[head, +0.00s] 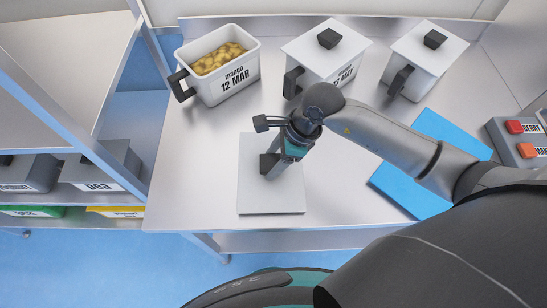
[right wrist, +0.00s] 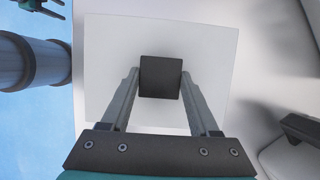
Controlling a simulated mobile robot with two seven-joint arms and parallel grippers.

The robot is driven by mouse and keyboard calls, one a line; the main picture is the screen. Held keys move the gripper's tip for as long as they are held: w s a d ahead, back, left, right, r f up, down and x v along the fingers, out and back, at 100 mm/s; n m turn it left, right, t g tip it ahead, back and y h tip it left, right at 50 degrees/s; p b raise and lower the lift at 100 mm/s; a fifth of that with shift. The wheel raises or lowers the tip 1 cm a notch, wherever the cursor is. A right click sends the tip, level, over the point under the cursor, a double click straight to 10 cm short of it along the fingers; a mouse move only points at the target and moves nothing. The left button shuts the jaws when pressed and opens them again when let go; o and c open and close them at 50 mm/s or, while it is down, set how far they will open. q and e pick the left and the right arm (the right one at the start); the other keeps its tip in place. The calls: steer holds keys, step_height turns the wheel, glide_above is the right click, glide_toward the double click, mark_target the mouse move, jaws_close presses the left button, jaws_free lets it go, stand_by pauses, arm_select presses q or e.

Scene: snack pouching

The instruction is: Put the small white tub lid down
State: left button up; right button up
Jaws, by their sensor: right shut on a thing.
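The small tub lid (head: 255,195) is a flat, pale grey-white rectangle with a black square knob. It is level, over or on the steel counter near its front edge; I cannot tell whether it touches. My right gripper (head: 272,164) reaches down onto the knob and is shut on it. In the right wrist view the fingers (right wrist: 161,82) stand on both sides of the black knob (right wrist: 160,76), with the pale lid (right wrist: 112,45) spread out below. A small teal and black part at that view's top left corner (right wrist: 42,8) looks like my left gripper, cut off by the edge.
An open white tub (head: 235,90) with yellow mango pieces stands behind the lid. Two lidded white tubs (head: 328,50) (head: 430,60) stand to its right. A blue mat (head: 400,190) lies under my right arm. A red-button panel (head: 515,140) is far right. Shelves with grey tubs (head: 100,165) are left.

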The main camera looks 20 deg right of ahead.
steer(key=shift+f, duration=0.1)
steer(key=o, duration=1.4)
steer(key=shift+o, duration=0.2)
steer(key=shift+r, duration=0.25)
steer(key=v, duration=1.1)
steer(key=shift+r+p, duration=0.3)
steer(key=shift+r, duration=0.1)
steer(key=shift+d, duration=0.15)
